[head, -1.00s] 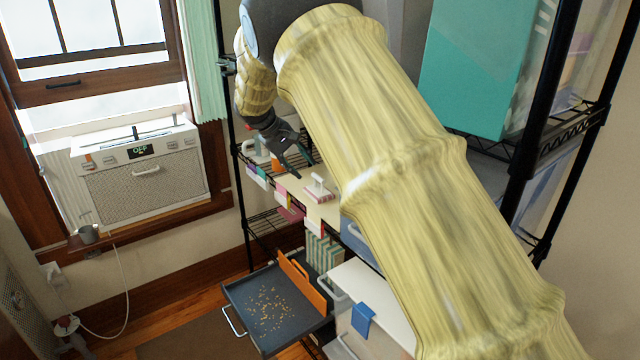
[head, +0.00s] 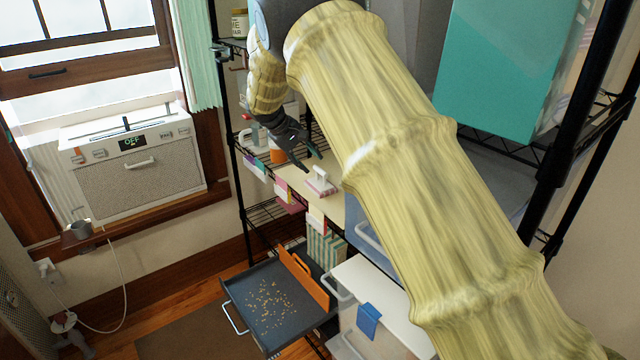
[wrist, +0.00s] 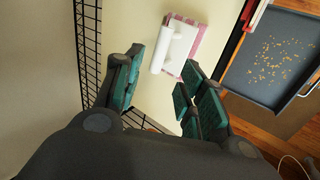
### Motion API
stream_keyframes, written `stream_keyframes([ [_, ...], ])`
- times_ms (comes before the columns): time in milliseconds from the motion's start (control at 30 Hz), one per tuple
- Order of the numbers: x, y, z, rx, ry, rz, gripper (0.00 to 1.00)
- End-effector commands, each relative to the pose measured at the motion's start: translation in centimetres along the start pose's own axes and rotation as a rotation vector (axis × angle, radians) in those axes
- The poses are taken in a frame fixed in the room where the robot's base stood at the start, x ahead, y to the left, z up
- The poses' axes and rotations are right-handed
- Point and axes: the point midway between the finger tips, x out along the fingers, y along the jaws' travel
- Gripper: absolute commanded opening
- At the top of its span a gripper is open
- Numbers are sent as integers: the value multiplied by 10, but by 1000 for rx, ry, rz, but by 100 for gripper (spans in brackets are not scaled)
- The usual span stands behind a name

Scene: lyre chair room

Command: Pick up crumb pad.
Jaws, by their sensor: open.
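The crumb pad (head: 321,184) is a small pink-and-white block with a white handle on top. It lies on a cream board (head: 337,212) on the rack's middle shelf. In the wrist view the pad (wrist: 187,45) lies just beyond the fingertips, with its white handle toward the left. My gripper (head: 310,163) is open and empty, above and slightly behind the pad in the head view. In the wrist view my gripper's (wrist: 160,80) teal finger pads are spread apart, and neither touches the pad.
A dark tray (head: 240,290) with scattered crumbs and an orange divider (head: 304,281) sticks out below the shelf. A lidded clear bin (head: 375,285) with a blue clip stands beside it. Black rack posts and wire shelving (wrist: 88,45) border the board. Coloured tags hang along the shelf edge.

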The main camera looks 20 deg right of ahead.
Motion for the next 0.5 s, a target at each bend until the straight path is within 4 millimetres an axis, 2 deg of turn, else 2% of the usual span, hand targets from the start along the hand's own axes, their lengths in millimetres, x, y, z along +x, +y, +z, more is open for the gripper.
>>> stream_keyframes([
  [167, 14, 2, 0, -1, -1, -1, 40],
  [400, 43, 3, 0, -2, 1, -2, 40],
  [500, 48, 2, 0, -2, 2, -1, 40],
])
